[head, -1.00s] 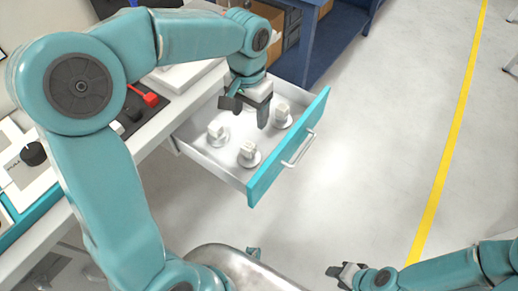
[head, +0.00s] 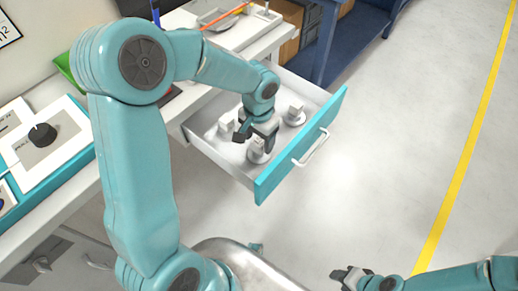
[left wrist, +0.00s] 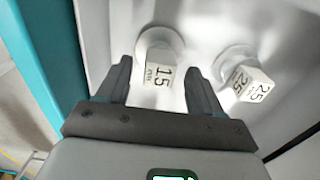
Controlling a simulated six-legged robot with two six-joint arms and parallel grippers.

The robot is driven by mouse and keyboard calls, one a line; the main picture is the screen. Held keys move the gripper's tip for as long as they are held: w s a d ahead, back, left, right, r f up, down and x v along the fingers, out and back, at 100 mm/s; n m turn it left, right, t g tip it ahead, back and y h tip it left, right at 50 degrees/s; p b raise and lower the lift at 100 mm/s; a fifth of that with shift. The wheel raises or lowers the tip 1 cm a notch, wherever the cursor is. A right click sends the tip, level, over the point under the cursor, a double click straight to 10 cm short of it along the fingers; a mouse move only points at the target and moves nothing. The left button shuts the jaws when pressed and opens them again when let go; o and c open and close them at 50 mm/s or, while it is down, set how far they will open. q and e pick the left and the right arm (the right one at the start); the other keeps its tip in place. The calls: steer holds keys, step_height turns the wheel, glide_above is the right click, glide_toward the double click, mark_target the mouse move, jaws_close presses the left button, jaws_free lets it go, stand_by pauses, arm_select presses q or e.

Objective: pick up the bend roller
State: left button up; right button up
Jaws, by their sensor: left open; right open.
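Several white bend rollers stand in the open drawer (head: 215,155), each a round flange with a square block on top. Another marked 25 (left wrist: 250,84) stands to the right, just outside the right finger. In the head view, my left gripper (head: 256,138) is open above the drawer, partly covering one roller (head: 257,155). Other rollers stand at its right (head: 295,116) and left (head: 225,127). My right gripper (head: 349,276) is open and empty over the floor.
A blue shelf unit (head: 350,45) stands behind. The floor at right is clear.

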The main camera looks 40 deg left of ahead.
mark_target(260, 142)
arm_select(q)
step_height(260, 142, down, 2)
steer(key=shift+f, duration=0.15)
steer(key=shift+c, duration=0.3)
steer(key=c, duration=1.1)
steer(key=shift+w, duration=0.1)
step_height(260, 142, up, 20)
steer(key=p, duration=0.3)
steer(key=shift+d, duration=0.1)
